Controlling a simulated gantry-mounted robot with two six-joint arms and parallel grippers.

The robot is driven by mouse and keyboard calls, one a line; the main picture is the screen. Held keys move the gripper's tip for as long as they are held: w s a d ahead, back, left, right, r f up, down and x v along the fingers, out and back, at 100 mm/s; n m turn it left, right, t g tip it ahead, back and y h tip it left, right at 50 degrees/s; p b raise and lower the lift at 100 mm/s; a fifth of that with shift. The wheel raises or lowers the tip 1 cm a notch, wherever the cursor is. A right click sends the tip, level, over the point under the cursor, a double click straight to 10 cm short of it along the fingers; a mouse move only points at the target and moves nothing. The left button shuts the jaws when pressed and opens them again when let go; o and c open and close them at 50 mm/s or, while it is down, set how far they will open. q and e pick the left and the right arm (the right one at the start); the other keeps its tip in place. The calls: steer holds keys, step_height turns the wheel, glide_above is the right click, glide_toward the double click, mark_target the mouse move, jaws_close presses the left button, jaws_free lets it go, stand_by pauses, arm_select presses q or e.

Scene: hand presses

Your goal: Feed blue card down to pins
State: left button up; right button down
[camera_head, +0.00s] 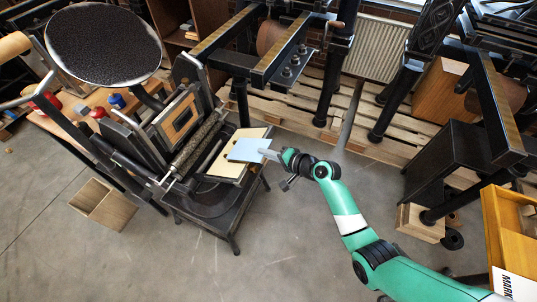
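The pale blue card (249,149) lies over the cream feed board (231,171) of the hand press, near the board's right side. My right gripper (268,153) is at the card's right edge, and the card seems to be between its fingertips. The fingers look close together, but they are small here. The pins are too small to make out or are hidden by the card. The press (212,203) stands left of my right arm. My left gripper does not show.
A round black ink disc (103,45) rises at the upper left. Rollers and a wooden-framed chase (178,120) sit left of the board. An open wooden box (102,204) is on the floor. Black machinery stands at the back and right. The floor in front is clear.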

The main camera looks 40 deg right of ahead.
steer(key=shift+s+a+f, duration=0.1)
steer(key=shift+a+f, duration=0.05)
steer(key=shift+f, duration=0.3)
steer(key=c, duration=1)
jaws_free()
steer(key=shift+a, duration=0.15)
steer(key=shift+r, duration=0.15)
steer(key=shift+r, duration=0.15)
steer(key=shift+s+d+r+p, duration=0.3)
steer(key=shift+s+r+p, duration=0.05)
steer(key=shift+s+p, duration=0.3)
steer(key=shift+s+d+r+p, duration=0.3)
steer(key=shift+s+p, duration=0.2)
steer(key=shift+p, duration=0.1)
steer(key=shift+s+d+r+p, duration=0.25)
steer(key=shift+s+r+p, duration=0.1)
steer(key=shift+s+p, duration=0.3)
steer(key=shift+w, duration=0.1)
steer(key=shift+r, duration=0.1)
